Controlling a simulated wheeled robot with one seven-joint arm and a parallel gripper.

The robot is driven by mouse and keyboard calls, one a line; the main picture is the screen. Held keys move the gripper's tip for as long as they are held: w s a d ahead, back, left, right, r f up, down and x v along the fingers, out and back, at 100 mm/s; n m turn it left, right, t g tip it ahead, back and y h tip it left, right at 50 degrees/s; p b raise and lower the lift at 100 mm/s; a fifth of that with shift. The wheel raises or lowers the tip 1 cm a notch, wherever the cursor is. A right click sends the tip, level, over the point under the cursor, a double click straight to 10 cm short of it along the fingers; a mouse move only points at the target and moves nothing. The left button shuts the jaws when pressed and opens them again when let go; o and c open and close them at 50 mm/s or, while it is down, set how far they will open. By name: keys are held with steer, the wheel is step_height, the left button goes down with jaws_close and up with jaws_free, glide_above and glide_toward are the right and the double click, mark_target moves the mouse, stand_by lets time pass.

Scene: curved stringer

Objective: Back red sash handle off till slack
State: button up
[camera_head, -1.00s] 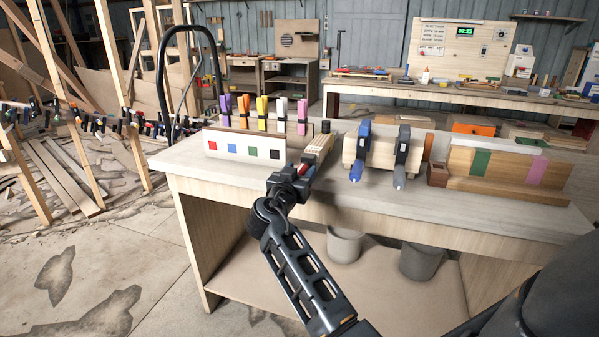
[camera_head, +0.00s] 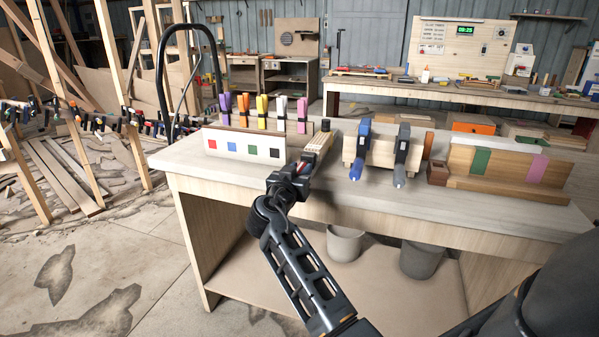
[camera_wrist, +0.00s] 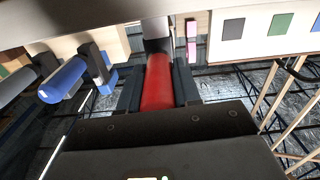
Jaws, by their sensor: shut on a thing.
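The red sash handle (camera_wrist: 158,82) shows in the wrist view as a red cylinder, pointing toward my palm, with a dark clamp part at its far end. My gripper (camera_wrist: 158,90) is shut on it, one dark finger on each side. In the head view my gripper (camera_head: 298,170) is at the front edge of the bench, and the red handle is mostly hidden by it. A pale wooden block (camera_head: 319,141) lies just beyond it. Whether the clamp is slack cannot be told.
A blue-handled clamp (camera_head: 360,150) and a grey-handled clamp (camera_head: 402,155) stand to the right on a wooden piece. A white board with coloured squares (camera_head: 222,146) stands to the left. Several coloured small clamps stand behind it. A wooden holder (camera_head: 500,164) sits at the right.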

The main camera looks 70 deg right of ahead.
steer(key=n, duration=0.3)
steer(key=shift+w+b, duration=0.1)
steer(key=shift+b, duration=0.25)
steer(key=n, duration=0.5)
steer(key=shift+w, duration=0.1)
steer(key=n+p, duration=0.2)
steer(key=n, duration=0.2)
steer(key=shift+a+n, duration=0.1)
steer(key=shift+n, duration=0.2)
steer(key=n+p, duration=0.2)
steer(key=n, duration=0.2)
steer(key=shift+w, duration=0.1)
steer(key=n+p, duration=0.3)
steer(key=n, duration=0.2)
steer(key=shift+f, duration=0.1)
steer(key=n+p, duration=0.2)
steer(key=n, duration=0.1)
steer(key=shift+f+n, duration=0.1)
steer(key=shift+n, duration=0.2)
steer(key=n, duration=0.3)
steer(key=shift+f+n+p, duration=0.2)
steer(key=shift+n+p, duration=0.1)
steer(key=shift+p, duration=0.1)
steer(key=shift+s+f+n, duration=0.1)
steer(key=shift+s+n, duration=0.1)
steer(key=shift+n, duration=1.9)
